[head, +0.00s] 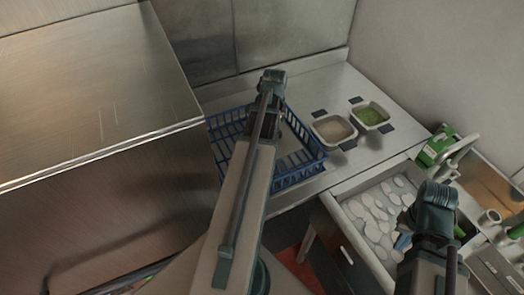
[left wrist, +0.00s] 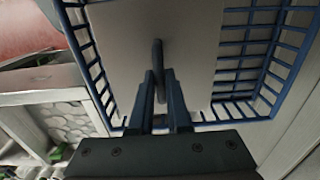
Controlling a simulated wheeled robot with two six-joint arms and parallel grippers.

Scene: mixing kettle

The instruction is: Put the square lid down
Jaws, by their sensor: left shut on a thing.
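The square lid (left wrist: 195,35) is a flat pale grey plate with an upright handle (left wrist: 158,55), seen in the left wrist view. My left gripper (left wrist: 160,88) is shut on that handle. The lid is over the blue wire basket (left wrist: 300,62); I cannot tell whether it touches the basket floor. In the head view the basket (head: 304,174) stands on the steel counter, and my left arm hides the left fingers and much of the lid. My right gripper (head: 432,215) is in front of the drawer at lower right; its fingers are not clear.
Two square tubs, one with beige contents (head: 333,129) and one with green (head: 370,114), stand right of the basket. An open drawer (head: 352,228) holds several white discs. A large steel box (head: 95,85) rises at the left. A green item (head: 437,148) lies at the right.

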